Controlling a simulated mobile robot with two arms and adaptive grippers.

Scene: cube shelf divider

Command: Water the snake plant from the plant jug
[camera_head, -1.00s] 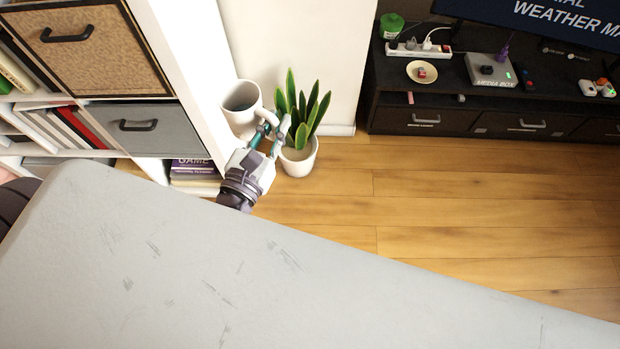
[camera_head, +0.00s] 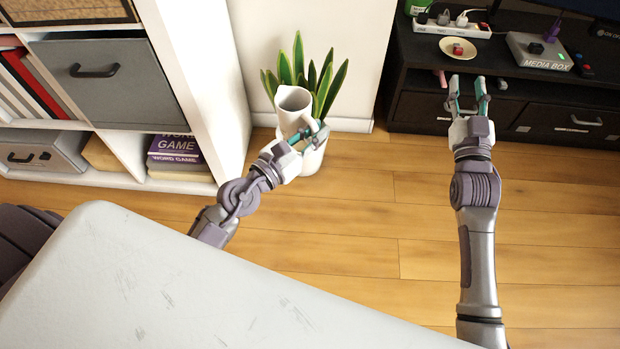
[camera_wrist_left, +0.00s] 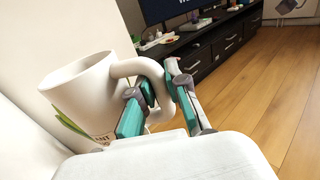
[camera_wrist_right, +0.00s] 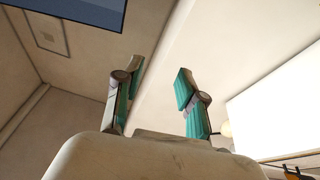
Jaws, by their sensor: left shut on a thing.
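The plant jug (camera_head: 293,103) is white with an open top. My left gripper (camera_head: 308,132) is shut on its handle. In the left wrist view the jug (camera_wrist_left: 75,92) fills the left side, with its handle (camera_wrist_left: 140,70) between the fingers and part of a label showing. The snake plant (camera_head: 335,85) has long green leaves with yellow edges. Its white pot (camera_head: 313,162) stands on the floor, partly hidden by my left gripper. In the head view the jug overlaps the leaves; I cannot tell whether it touches them. My right gripper (camera_head: 468,98) is open and empty.
A white shelf (camera_head: 200,75) with a grey drawer, books and boxes stands at left. A black TV cabinet (camera_head: 420,110) is at back right, behind my right gripper. A grey surface (camera_head: 170,285) fills the lower left. The wooden floor (camera_head: 370,220) between is clear.

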